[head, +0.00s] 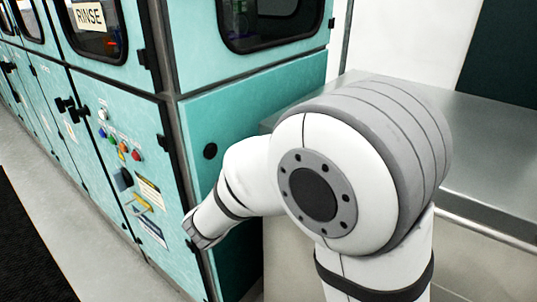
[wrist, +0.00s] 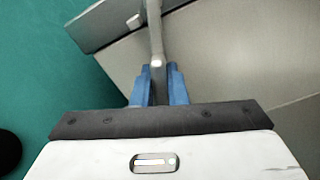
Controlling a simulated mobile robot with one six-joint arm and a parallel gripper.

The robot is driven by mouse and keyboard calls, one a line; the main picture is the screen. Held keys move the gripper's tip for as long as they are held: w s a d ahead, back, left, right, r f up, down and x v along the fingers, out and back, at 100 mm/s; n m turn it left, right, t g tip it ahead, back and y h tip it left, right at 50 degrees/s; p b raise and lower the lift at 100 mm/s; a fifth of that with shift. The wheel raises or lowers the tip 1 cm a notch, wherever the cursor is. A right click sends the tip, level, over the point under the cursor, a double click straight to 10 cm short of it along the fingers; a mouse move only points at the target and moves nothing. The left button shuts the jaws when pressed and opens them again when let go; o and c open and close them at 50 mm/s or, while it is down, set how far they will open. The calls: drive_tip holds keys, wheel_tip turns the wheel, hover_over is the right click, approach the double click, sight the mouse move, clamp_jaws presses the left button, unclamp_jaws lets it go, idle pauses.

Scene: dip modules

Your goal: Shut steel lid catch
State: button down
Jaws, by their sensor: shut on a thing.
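In the wrist view my gripper (wrist: 158,72) has two blue fingers closed on the rounded end of a slim pale steel bar. This bar, which looks like the steel lid catch (wrist: 155,32), runs up and away from the fingers. It passes beside a grey metal strip (wrist: 100,24) with a small pale knob on it. Whether the catch is fully closed cannot be told. In the head view my arm hides both the gripper and the catch.
A teal machine cabinet (head: 250,100) with windows and dark handles stands at the left and centre. A steel bench (head: 490,160) lies at the right, behind my arm. The pale floor (head: 80,235) at the lower left is clear beside a black mat (head: 25,250).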

drive_tip(key=n+p, duration=0.1)
drive_tip(key=p, duration=0.1)
drive_tip(key=r+n+p, duration=0.1)
drive_tip(key=shift+w+n+p, duration=0.1)
drive_tip(key=shift+n+p, duration=0.9)
drive_tip(key=shift+p, duration=0.1)
drive_tip(key=shift+f, duration=0.15)
drive_tip(key=c, duration=1.4)
unclamp_jaws()
drive_tip(key=shift+f, duration=0.25)
drive_tip(key=shift+c, duration=0.2)
drive_tip(key=shift+a, duration=0.15)
drive_tip(key=v, duration=0.7)
drive_tip(key=shift+s+p, duration=0.35)
